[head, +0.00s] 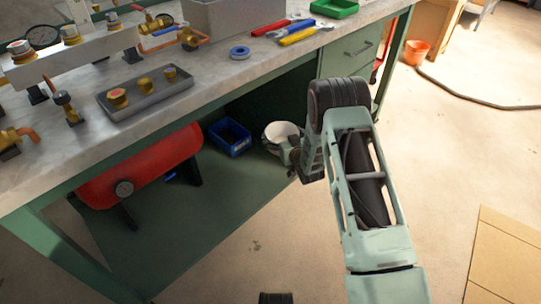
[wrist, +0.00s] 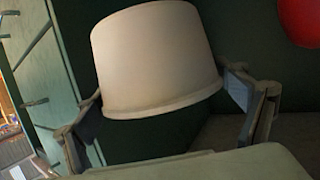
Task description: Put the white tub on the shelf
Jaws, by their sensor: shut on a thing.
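The white tub (head: 281,130) is under the workbench, over the right part of the green lower shelf (head: 215,205). My gripper (head: 288,148) is shut on the tub, and my forearm partly hides it in the head view. In the wrist view the tub (wrist: 155,55) appears tilted between the two fingers of my gripper (wrist: 163,95), one on each side. I cannot tell whether the tub touches the shelf or hangs just above it.
A blue bin (head: 230,138) stands on the shelf just left of the tub. A red tank (head: 140,168) lies farther left. The bench top (head: 215,75) overhangs the shelf, with a drawer unit (head: 350,58) at right. The shelf's front area is bare.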

